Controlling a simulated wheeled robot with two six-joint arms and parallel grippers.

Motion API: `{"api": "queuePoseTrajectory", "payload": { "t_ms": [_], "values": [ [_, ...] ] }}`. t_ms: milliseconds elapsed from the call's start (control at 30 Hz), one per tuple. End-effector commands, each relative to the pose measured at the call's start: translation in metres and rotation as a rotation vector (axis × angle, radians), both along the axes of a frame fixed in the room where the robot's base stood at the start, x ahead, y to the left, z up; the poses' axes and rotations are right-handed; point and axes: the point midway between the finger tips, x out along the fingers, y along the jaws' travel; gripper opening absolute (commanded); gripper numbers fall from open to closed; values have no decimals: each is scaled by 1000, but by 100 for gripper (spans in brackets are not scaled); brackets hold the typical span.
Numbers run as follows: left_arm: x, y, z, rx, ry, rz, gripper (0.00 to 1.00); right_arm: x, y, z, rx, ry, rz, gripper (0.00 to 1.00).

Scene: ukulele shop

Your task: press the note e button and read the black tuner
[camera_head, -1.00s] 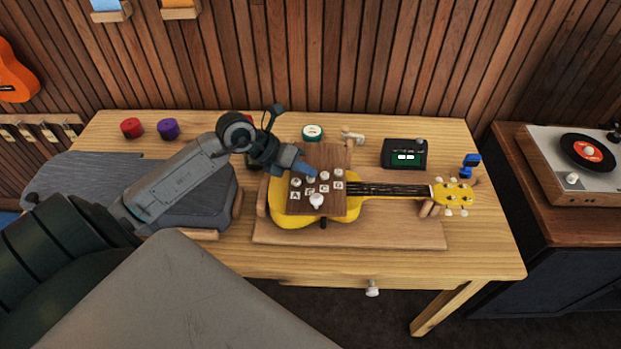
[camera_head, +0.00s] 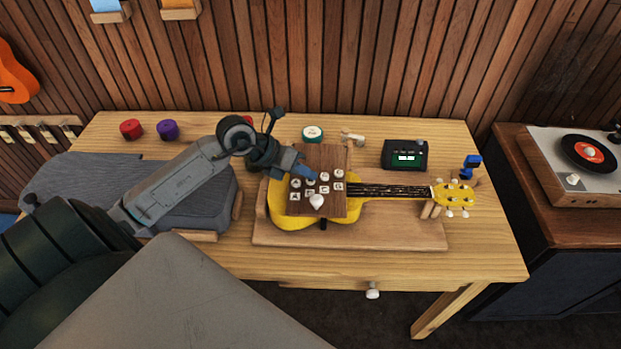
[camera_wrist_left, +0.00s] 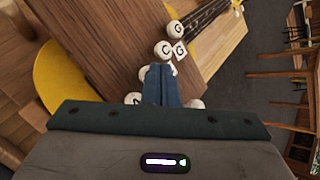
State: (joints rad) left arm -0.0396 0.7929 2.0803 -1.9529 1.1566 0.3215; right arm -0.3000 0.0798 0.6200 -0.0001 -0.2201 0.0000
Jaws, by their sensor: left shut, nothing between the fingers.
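A brown board (camera_head: 329,159) with white knobs and letter tiles lies across a yellow ukulele (camera_head: 367,205). The E button (camera_head: 311,181) is in the row, between A and C. My left gripper (camera_head: 306,175) is shut and empty, its blue fingertips right at the E button; contact cannot be told. In the left wrist view the shut fingers (camera_wrist_left: 161,70) point at the knobs and partly hide them, with the C tile (camera_wrist_left: 164,49) just beyond. The black tuner (camera_head: 391,163) stands behind the ukulele neck; its green screen is lit with small white marks, too small to read. My right gripper is not in view.
A wooden table (camera_head: 480,235) carries a grey case (camera_head: 75,185) at left, red (camera_head: 131,129) and purple (camera_head: 168,129) round items, a green-and-white one (camera_head: 313,133), and a blue clip-like item (camera_head: 470,166) at right. The table's right front is clear.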

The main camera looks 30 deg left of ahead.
Motion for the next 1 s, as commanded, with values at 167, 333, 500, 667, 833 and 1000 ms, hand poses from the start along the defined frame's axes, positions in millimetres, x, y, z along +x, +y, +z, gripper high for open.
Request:
{"api": "queuePoseTrajectory", "payload": {
  "t_ms": [167, 333, 500, 667, 833, 1000],
  "values": [
    [0, 0, -3, 0, 1, 0, 0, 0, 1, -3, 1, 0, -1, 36],
    [0, 0, -3, 0, 1, 0, 0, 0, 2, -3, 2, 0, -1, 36],
    [0, 0, -3, 0, 1, 0, 0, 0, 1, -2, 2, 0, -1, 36],
    [0, 0, 3, 1, 1, 0, 0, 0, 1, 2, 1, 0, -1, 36],
    [0, 0, 13, 0, -1, -1, 0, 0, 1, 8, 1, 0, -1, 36],
    [0, 0, 16, 0, 0, 0, 0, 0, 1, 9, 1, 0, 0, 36]
  ]
}}
